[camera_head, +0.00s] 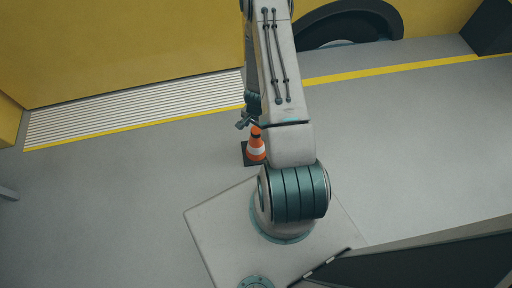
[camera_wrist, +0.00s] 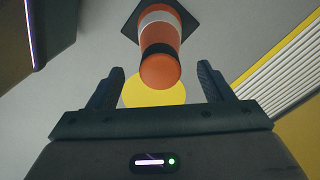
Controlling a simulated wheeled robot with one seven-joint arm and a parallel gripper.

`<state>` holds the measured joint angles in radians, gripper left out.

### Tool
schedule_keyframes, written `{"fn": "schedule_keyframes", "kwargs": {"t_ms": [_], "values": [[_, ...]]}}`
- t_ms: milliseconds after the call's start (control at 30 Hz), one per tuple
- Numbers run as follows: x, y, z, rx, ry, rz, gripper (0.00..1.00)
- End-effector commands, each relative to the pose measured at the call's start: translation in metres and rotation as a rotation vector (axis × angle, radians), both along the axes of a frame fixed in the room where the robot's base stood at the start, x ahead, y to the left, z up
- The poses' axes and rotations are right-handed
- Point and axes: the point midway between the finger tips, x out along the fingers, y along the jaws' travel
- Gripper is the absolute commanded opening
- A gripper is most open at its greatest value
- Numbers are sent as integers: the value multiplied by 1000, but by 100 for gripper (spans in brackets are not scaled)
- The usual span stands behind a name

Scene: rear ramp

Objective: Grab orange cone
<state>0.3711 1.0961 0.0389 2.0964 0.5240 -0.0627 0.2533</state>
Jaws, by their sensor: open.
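The orange cone (camera_head: 257,146) stands upright on the grey floor in the head view, on a dark square base, with a white band and a dark band near its top. In the wrist view the cone (camera_wrist: 160,62) is seen from its tip, which lies just beyond and between my fingertips. My gripper (camera_wrist: 160,80) is open and empty, its two dark fingers spread on either side of the tip without visible contact. In the head view my gripper (camera_head: 247,108) is just above and behind the cone, partly hidden by my arm.
A yellow wall or vehicle side (camera_head: 120,50) stands at the back, with a ribbed light strip (camera_head: 130,110) and a yellow line before it. A dark wheel (camera_head: 345,22) is at the back right. A yellow round patch (camera_wrist: 140,92) shows beneath the tip. Floor left of the cone is clear.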

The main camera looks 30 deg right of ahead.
Motion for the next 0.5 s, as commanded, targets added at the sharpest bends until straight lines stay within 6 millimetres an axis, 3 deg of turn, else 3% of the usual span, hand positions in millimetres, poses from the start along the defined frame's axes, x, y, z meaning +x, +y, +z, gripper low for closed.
{"fn": "schedule_keyframes", "kwargs": {"t_ms": [333, 500], "values": [[-1, 3, -44, 2, 1, 0, 74], [-1, 2, -52, 1, 0, 0, 74]]}}
